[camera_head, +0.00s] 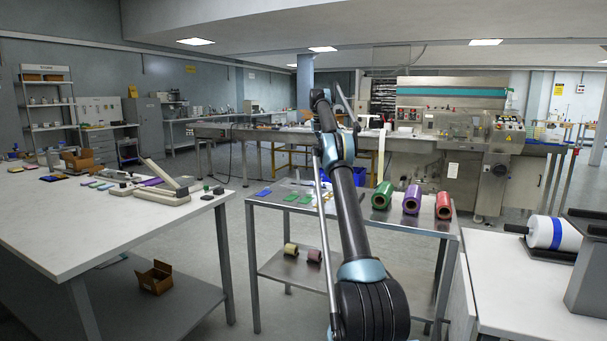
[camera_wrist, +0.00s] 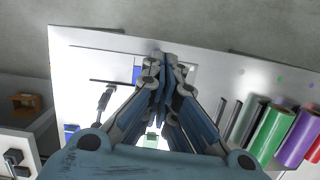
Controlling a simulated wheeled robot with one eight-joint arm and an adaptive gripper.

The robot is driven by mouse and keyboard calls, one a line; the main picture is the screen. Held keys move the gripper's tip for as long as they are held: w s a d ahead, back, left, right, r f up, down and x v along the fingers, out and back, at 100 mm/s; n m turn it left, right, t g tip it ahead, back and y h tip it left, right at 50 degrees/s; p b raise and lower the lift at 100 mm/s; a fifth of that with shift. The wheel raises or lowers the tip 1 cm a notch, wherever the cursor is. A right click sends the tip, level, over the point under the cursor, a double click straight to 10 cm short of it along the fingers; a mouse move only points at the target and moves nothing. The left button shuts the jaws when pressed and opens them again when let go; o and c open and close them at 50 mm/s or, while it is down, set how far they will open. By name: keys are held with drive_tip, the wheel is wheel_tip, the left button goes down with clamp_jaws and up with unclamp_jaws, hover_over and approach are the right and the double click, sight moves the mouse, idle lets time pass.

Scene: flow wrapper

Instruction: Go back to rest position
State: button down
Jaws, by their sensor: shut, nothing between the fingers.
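My gripper (camera_wrist: 164,62) shows in the wrist view, its fingers shut together with nothing between them. It points down over the metal cart (camera_wrist: 85,60), apart from the rolls. In the head view my arm reaches forward over the cart (camera_head: 275,222), and the gripper itself is hidden or too small to make out there. On the cart's right side stand a green roll (camera_head: 382,195), a purple roll (camera_head: 412,200) and a red roll (camera_head: 443,205). The green roll (camera_wrist: 268,132) and the purple roll (camera_wrist: 300,138) also show right of the gripper in the wrist view.
A white table (camera_head: 90,225) with tools stands at left, a small open box (camera_head: 155,277) on its lower shelf. At right, another table (camera_head: 520,290) holds a white roll with a blue band (camera_head: 553,233). The wrapping machine (camera_head: 460,150) stands behind the cart. Floor shows between the tables.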

drive_tip(key=s+a+r+m, duration=0.1)
drive_tip(key=s+r+m, duration=0.3)
drive_tip(key=s, duration=0.5)
drive_tip(key=s+a+r+m, duration=0.1)
drive_tip(key=s+r+m, duration=0.25)
drive_tip(key=s, duration=0.45)
drive_tip(key=s+a+r+m, duration=0.1)
drive_tip(key=s+r+m, duration=0.3)
drive_tip(key=s, duration=0.5)
drive_tip(key=s+a+f+m, duration=0.1)
drive_tip(key=s+f+m, duration=0.3)
drive_tip(key=s, duration=0.8)
drive_tip(key=s+f+m, duration=0.4)
drive_tip(key=s, duration=0.8)
drive_tip(key=s+a+f+m+y, duration=0.1)
drive_tip(key=s+f+m, duration=0.8)
drive_tip(key=s+f, duration=1.8)
drive_tip(key=s, duration=0.2)
drive_tip(key=shift+s+a+f+m, duration=0.2)
drive_tip(key=shift+s+f+m, duration=0.1)
drive_tip(key=shift+f+m, duration=0.1)
drive_tip(key=shift+w+f, duration=0.2)
drive_tip(key=shift+w, duration=0.25)
